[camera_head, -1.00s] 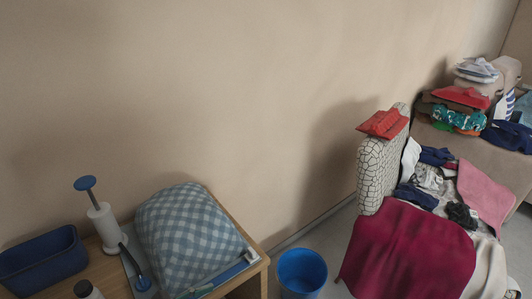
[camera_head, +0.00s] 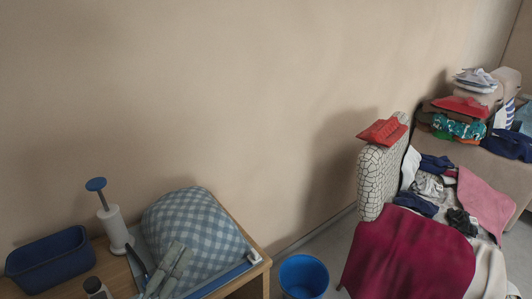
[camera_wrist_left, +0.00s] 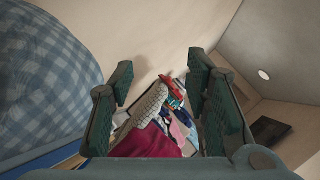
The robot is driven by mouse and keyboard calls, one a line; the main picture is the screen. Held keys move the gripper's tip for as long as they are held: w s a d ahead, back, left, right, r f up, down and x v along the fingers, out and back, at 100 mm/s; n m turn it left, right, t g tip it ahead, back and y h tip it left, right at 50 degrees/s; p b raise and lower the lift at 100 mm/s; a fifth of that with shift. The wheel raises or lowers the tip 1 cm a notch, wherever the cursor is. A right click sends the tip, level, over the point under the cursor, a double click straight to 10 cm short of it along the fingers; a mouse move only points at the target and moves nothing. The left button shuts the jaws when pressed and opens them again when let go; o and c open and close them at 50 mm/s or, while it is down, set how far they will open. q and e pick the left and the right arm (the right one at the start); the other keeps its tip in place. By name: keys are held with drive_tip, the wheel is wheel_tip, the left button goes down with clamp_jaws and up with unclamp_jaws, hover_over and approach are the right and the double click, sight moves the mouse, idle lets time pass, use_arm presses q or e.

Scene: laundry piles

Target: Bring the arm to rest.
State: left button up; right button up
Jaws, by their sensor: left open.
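My left gripper (camera_head: 166,268) shows at the bottom of the head view, in front of the blue checked bundle (camera_head: 195,228) on the wooden table. In the left wrist view its two green-padded fingers (camera_wrist_left: 160,100) stand wide apart with nothing between them. The checked bundle also fills the left side of the wrist view (camera_wrist_left: 40,75). Beyond the fingers, the sofa and its clothes appear small and far off. My right gripper is in neither view.
The table (camera_head: 258,268) also bears a dark blue bin (camera_head: 48,262), a white roll holder with a blue knob (camera_head: 114,228) and a small bottle (camera_head: 95,288). A blue bucket (camera_head: 303,276) stands on the floor to the right. Clothes and a magenta cloth (camera_head: 410,255) cover the sofa.

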use_arm(q)
drive_tip(key=a+f+n+y, duration=0.2)
drive_tip(key=a+n+y, duration=0.8)
drive_tip(key=n, duration=0.5)
drive_tip(key=s+a+f+n+g+y, duration=0.35)
drive_tip(key=s+f+n+g, duration=0.3)
drive_tip(key=f+n, duration=0.3)
drive_tip(key=s+d+f+n+g+h, duration=0.3)
drive_tip(key=s+d+f+g, duration=0.15)
drive_tip(key=s+f, duration=0.2)
drive_tip(key=s+d+f+n+g+h, duration=0.2)
drive_tip(key=s+d+f+g, duration=0.1)
drive_tip(key=s+f+g, duration=0.3)
drive_tip(key=s+a+f, duration=0.1)
drive_tip(key=s+f, duration=0.1)
drive_tip(key=f, duration=0.8)
drive_tip(key=s+a+f, duration=0.1)
drive_tip(key=s+f, duration=0.1)
drive_tip(key=f, duration=0.8)
drive_tip(key=s+f+g, duration=0.1)
drive_tip(key=s+f, duration=1)
drive_tip(key=s, duration=0.2)
drive_tip(key=shift+a+f+n, duration=0.2)
drive_tip(key=shift+n, duration=0.15)
